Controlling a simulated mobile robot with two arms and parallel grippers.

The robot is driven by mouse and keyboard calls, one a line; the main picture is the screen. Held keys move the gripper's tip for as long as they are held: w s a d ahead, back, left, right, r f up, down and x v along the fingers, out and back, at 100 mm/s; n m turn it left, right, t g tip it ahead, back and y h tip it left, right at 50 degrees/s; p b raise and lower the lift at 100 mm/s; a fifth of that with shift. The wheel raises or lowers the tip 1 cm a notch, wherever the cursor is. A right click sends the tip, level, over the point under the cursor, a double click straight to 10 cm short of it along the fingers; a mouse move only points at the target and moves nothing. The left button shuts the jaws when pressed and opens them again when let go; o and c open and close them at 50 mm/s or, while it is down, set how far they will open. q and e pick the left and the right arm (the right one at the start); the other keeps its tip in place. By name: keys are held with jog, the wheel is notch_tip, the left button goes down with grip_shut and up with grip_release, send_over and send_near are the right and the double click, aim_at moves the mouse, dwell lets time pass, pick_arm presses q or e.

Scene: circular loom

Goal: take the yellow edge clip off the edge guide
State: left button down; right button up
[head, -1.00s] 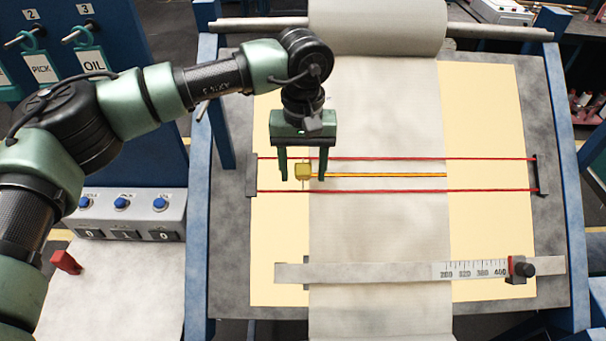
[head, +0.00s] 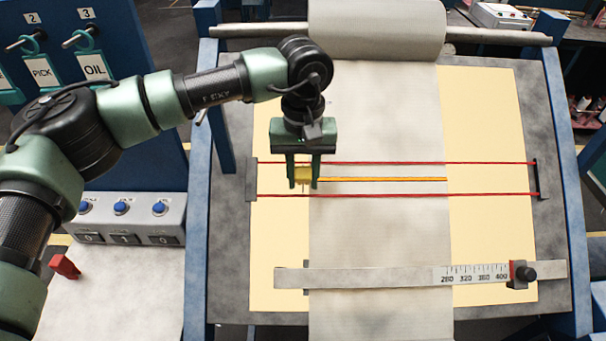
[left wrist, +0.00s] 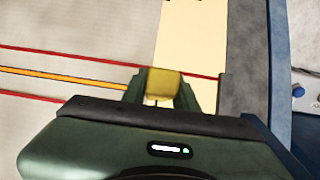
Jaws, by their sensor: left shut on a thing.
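The yellow edge clip (head: 303,174) sits between the two fingers of my left gripper (head: 303,180), at the left edge of the pale fabric strip in the head view. The fingers are shut on it. In the left wrist view the clip (left wrist: 163,85) shows as a yellow block between the fingertips of the gripper (left wrist: 162,98). The edge guide appears to be the thin orange-yellow bar (head: 395,179) running right from the clip across the fabric, between two red cords. The fingers hide where clip and bar meet. My right gripper is not in view.
Red cords (head: 490,163) stretch across the board above and below the bar. A ruler bar (head: 380,275) crosses the fabric lower down. A fabric roll (head: 378,25) lies at the top. A button box (head: 130,215) and a red clip-like piece (head: 65,266) stand at left.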

aim_at(303, 178)
pick_arm(q)
jog(key=shift+s+r, duration=0.2)
jog(key=shift+r, duration=0.1)
jog(key=shift+s+r, duration=0.55)
jog(key=shift+r, duration=0.25)
jog(key=shift+s+r, duration=0.55)
jog(key=shift+r, duration=0.2)
